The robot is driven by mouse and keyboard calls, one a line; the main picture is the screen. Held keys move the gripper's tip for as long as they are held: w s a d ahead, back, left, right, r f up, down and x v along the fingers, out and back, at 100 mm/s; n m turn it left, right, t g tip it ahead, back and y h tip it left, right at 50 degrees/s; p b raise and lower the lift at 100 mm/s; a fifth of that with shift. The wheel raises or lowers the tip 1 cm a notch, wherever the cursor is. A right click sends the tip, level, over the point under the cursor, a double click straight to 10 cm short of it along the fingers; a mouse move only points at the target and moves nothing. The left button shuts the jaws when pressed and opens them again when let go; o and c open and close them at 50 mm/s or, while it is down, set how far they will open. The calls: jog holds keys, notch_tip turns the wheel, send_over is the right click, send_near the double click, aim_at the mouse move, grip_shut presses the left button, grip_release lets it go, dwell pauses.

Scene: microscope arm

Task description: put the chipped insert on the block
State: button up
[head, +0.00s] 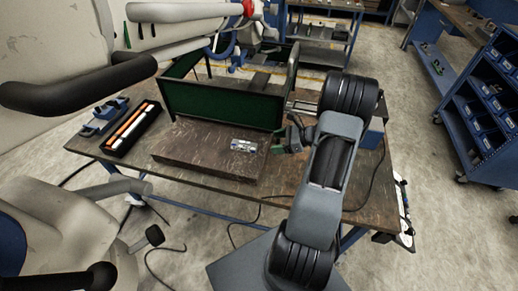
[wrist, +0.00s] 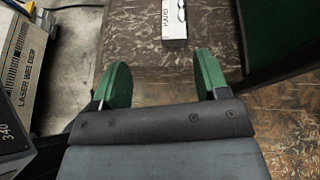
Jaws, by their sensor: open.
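My gripper (head: 288,138) is over the right part of the bench, at the right end of a low, dark brown slab. In the wrist view its two green fingers (wrist: 162,62) are spread apart with nothing between them. A small whitish box (head: 244,145) with lettering and dark round spots lies on the slab, left of my gripper. It shows beyond the fingertips in the wrist view (wrist: 174,22). I cannot pick out the chipped insert or tell whether it is in or on this box. The slab (head: 200,158) may be the block; I cannot tell.
A green-walled enclosure (head: 222,105) stands behind the slab. A black tray (head: 132,128) with orange and white sticks lies at the left of the bench (head: 345,200). A "laser welder" unit (wrist: 28,70) is at left in the wrist view. A microscope arm (head: 75,85) hangs at upper left.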

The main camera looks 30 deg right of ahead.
jog(key=s+a+r+n+g+h, duration=0.1)
jog(key=a+r+n+g, duration=0.4)
jog(key=a+r+n, duration=0.4)
jog(key=s+a+r+n+t+h, duration=0.1)
jog(key=s+a+r+n+h, duration=0.7)
jog(key=n, duration=0.8)
jog(key=shift+s+a+r+h, duration=0.4)
jog(key=shift+s+a+r, duration=0.4)
jog(key=shift+s+a, duration=1.1)
jog(key=shift+s+d, duration=0.15)
jog(key=shift+d, duration=0.1)
